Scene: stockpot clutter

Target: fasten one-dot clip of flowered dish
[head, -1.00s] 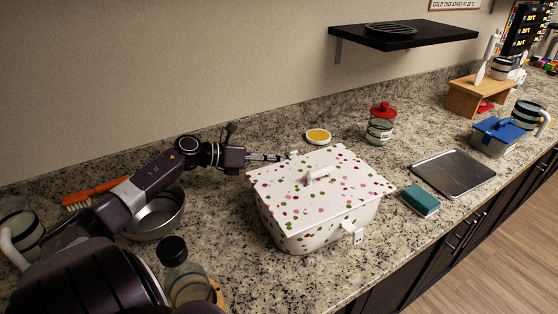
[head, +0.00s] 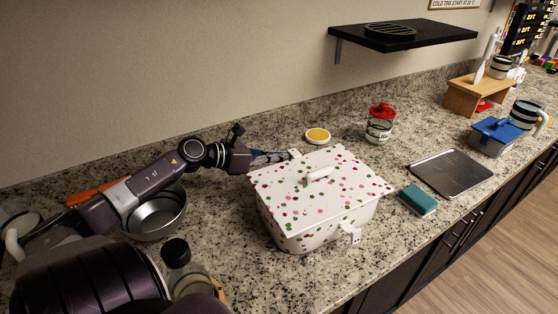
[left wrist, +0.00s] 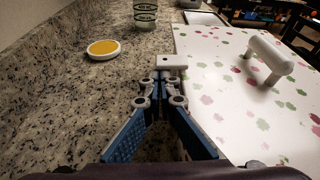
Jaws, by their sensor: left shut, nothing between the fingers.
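The flowered dish (head: 285,232) is white with pink and green spots. Its lid (head: 345,195), with a white bar handle (head: 319,175), lies on top. A white clip (head: 294,153) sticks out at the dish's back edge; in the left wrist view this clip (left wrist: 170,62) shows one dark dot. Another white clip (head: 351,234) juts from the front side; its dots are too small to tell. My left gripper (head: 286,156) is shut and empty behind the dish. In the left wrist view its fingertips (left wrist: 161,84) are just short of the one-dot clip. My right gripper is not in view.
A yellow-topped round lid (head: 318,136) and a red-lidded jar (head: 380,124) stand behind the dish. A green sponge (head: 418,199) and metal tray (head: 451,172) lie to the right. A metal bowl (head: 157,217) and a bottle (head: 182,270) are at left, near my arm. A black shelf (head: 400,37) hangs above.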

